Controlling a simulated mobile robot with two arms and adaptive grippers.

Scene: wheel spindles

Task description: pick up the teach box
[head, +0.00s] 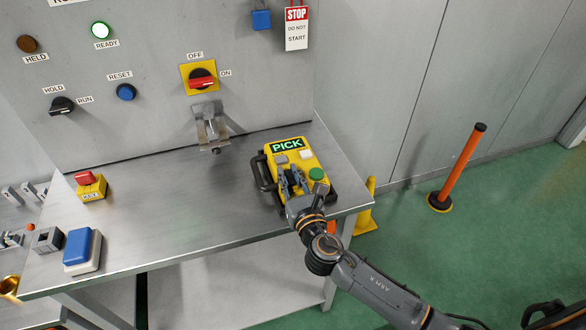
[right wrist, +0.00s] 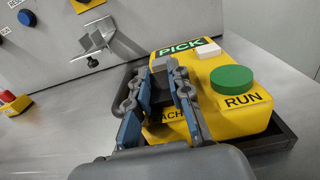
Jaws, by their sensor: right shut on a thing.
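The teach box (head: 318,171) is a yellow box with a green PICK display, a white button, a grey part and a green button, with a dark handle at its left. It sits on the metal bench at the right end. It also fills the middle of the right wrist view (right wrist: 215,75), where RUN shows beside the green button. My right gripper (head: 290,180) is over its face, shut on it around a grey part between the fingers (right wrist: 167,75). The fingers hide part of the lettering. My left gripper is not in view.
A panel with knobs and a clamp-like bracket (head: 212,130) stands behind. An orange post (head: 462,165) stands on the green floor at right. The bench middle is clear.

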